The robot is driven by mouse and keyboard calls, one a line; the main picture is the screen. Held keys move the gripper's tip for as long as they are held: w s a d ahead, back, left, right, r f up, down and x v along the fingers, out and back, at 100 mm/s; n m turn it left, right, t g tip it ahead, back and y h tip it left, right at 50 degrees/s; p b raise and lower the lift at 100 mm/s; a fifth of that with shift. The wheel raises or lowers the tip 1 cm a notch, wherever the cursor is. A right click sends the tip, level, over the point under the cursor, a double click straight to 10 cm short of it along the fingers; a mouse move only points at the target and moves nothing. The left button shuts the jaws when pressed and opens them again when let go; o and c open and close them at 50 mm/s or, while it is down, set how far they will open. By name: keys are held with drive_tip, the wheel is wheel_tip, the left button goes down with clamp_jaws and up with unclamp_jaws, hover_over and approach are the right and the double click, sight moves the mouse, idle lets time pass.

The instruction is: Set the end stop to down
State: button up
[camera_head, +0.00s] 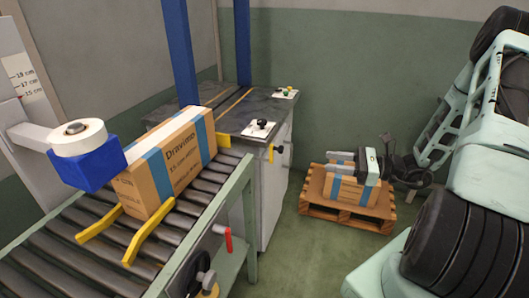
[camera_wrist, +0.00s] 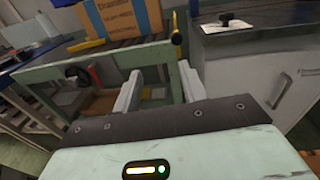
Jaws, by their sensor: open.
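A short yellow lever with a black knob (camera_head: 271,154) sits at the conveyor's far end beside the grey cabinet. It also shows in the wrist view (camera_wrist: 176,28), just beyond my fingers. I cannot tell for sure whether it is the end stop's handle or which way it is set. A red handle (camera_head: 228,239) and a black handwheel (camera_head: 205,281) are on the conveyor's near side; the red handle shows in the wrist view (camera_wrist: 94,76) too. My gripper (camera_head: 341,161) is open and empty, right of the conveyor and apart from the lever; its fingers (camera_wrist: 160,90) point toward the conveyor side.
A Dravimo carton (camera_head: 168,165) stands on the roller conveyor (camera_head: 55,270) by yellow guides. The cabinet (camera_head: 275,185) has a dark top with small control plates. A wooden pallet with a carton (camera_head: 350,213) lies on the floor beyond my gripper. Floor between conveyor and pallet is clear.

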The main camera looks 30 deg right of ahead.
sight(281, 150)
drive_tip(key=shift+m+t+h, duration=0.4)
drive_tip(key=shift+m+t, duration=0.3)
drive_tip(key=x, duration=0.5)
drive_tip(key=w+d+x, duration=0.1)
drive_tip(key=x, duration=0.5)
drive_tip(key=f+x, duration=0.1)
drive_tip(key=x, duration=0.4)
drive_tip(key=shift+w+d+f+b, duration=0.1)
drive_tip(key=shift+w+d+b, duration=0.2)
drive_tip(key=shift+w, duration=0.1)
drive_tip(key=shift+c, duration=0.3)
clamp_jaws()
